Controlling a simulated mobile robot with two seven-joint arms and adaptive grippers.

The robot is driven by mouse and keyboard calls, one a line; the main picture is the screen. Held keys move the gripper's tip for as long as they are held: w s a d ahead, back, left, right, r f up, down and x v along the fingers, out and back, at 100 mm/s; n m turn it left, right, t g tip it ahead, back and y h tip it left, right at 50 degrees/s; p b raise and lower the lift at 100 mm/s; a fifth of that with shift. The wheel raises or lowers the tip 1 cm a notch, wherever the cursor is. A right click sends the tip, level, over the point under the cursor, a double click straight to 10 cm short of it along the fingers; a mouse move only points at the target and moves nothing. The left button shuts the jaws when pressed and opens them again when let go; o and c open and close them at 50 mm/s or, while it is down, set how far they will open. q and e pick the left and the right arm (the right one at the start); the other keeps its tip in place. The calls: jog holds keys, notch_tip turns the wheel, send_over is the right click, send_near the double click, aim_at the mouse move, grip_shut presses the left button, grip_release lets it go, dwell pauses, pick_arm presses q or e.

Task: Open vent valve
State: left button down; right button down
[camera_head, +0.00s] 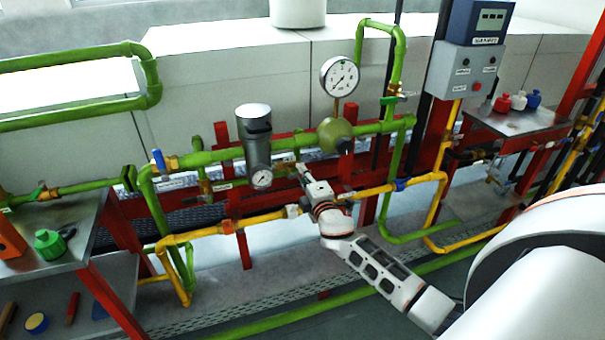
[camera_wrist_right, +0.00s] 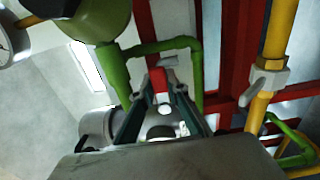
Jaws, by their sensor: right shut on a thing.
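My right gripper (camera_head: 301,172) reaches the pipework below the green main pipe, left of the round olive-green body (camera_head: 334,134). In the right wrist view its two dark fingers (camera_wrist_right: 160,88) stand on either side of a red valve handle (camera_wrist_right: 159,80) and are shut on it. A light metal part shows just beyond the handle. The gripper hides most of this valve in the head view. No readable label shows whether this is the vent valve. My left gripper is not in view.
A large pressure gauge (camera_head: 340,76) stands above the main pipe. A grey cylinder with a small gauge (camera_head: 261,178) is close left of my gripper. A yellow pipe (camera_head: 265,217) runs below it, and red frame posts stand behind.

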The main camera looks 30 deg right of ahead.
jog(key=c, duration=2)
grip_release()
jog(key=shift+o, duration=0.2)
jog(key=v, duration=1.2)
jog(key=shift+r, duration=0.1)
jog(key=s+a+f+m+g+y, duration=0.6)
jog(key=s+a+f+m, duration=0.5)
jog(key=s+a+f, duration=0.9)
notch_tip(320, 180, down, 3)
jog(key=s, duration=0.2)
jog(key=shift+s+a+r+g+y, duration=0.2)
jog(key=shift+s+r+g+y, duration=0.05)
jog(key=shift+s+g+y, duration=0.15)
